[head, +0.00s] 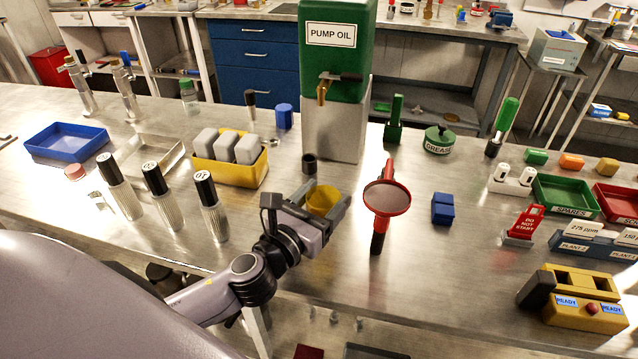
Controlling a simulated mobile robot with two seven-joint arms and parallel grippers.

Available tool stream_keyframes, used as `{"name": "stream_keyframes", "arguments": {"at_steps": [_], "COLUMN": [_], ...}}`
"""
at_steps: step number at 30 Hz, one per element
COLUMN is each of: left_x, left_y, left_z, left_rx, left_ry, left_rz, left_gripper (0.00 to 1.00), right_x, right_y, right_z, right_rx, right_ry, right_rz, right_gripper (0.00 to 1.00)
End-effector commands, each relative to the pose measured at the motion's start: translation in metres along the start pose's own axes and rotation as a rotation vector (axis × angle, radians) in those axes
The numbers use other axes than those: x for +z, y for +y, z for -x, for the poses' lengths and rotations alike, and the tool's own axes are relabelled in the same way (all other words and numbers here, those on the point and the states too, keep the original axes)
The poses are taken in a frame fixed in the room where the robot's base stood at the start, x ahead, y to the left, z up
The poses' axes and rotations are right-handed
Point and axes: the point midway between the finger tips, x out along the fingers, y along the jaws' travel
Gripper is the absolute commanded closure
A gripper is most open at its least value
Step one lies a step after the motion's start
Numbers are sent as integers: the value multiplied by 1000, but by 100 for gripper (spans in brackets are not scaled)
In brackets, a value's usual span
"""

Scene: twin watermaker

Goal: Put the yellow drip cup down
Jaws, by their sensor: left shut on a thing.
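The yellow drip cup (323,201) is between the fingers of my left gripper (328,207), which is shut on it. The cup looks upright, with its open top showing. It is over the steel bench, in front of the green pump oil tank (337,62) and its tap. I cannot tell whether the cup's base touches the bench, because the gripper hides its lower part. My right gripper is not in view.
A yellow bin (229,172) of grey blocks and several black-capped bottles (211,205) stand left. Bare bench lies between the funnel and blue block (442,209).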

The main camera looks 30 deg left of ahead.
Motion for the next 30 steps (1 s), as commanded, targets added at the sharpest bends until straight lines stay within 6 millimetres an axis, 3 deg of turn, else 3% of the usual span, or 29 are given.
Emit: {"name": "stream_keyframes", "arguments": {"at_steps": [1, 6, 12, 20, 30], "left_x": [2, 14, 36, 47, -10], "left_y": [9, 41, 72, 87, 87], "left_z": [-21, -78, -116, -131, -132], "left_rx": [-10, -50, -63, -65, -64], "left_ry": [-7, -9, -7, -1, 1], "left_rz": [-2, -5, -6, -2, 2], "left_gripper": [64, 64, 64, 64, 64], "right_x": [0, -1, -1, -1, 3], "right_y": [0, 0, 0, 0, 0], "right_z": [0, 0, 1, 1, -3], "right_rx": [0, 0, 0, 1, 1], "right_ry": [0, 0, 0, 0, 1], "right_rz": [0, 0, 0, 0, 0], "right_gripper": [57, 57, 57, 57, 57]}}
